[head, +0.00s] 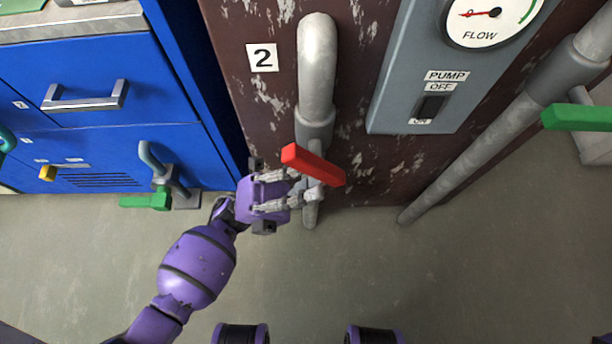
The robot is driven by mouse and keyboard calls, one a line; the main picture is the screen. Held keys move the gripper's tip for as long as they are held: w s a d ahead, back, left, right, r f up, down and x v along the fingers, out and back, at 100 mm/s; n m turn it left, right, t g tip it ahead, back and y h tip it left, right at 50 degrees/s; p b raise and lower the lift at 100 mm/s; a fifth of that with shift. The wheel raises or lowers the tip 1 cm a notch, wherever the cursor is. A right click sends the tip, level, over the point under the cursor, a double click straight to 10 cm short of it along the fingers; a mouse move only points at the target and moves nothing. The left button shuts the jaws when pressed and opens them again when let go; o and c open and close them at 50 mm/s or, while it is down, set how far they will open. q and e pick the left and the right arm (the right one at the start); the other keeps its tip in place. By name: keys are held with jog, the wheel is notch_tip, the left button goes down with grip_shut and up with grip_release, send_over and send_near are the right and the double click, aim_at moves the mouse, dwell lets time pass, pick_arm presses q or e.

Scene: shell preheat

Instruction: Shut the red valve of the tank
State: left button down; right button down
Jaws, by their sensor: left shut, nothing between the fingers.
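The red valve handle (314,165) sits on the grey vertical pipe (317,75) in front of the rusty brown tank (260,110) marked 2. The handle lies across the pipe, slanting down to the right. My left gripper (306,184) is shut and empty, with its fingers just below and left of the handle, over the pipe. I cannot tell whether the fingertips touch the handle or the pipe. My right gripper is not in view.
A grey panel (400,90) with a flow gauge (492,18) and pump switch (432,107) stands right of the pipe. Green handles show at the right (580,117) and at the left (146,201), near blue cabinets (150,85). The floor (480,270) is clear.

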pick_arm(q)
jog(key=shift+d, duration=0.5)
jog(key=shift+d+b, duration=0.3)
jog(key=shift+d, duration=0.05)
dwell(0.5)
jog(key=shift+d, duration=0.1)
dwell(0.8)
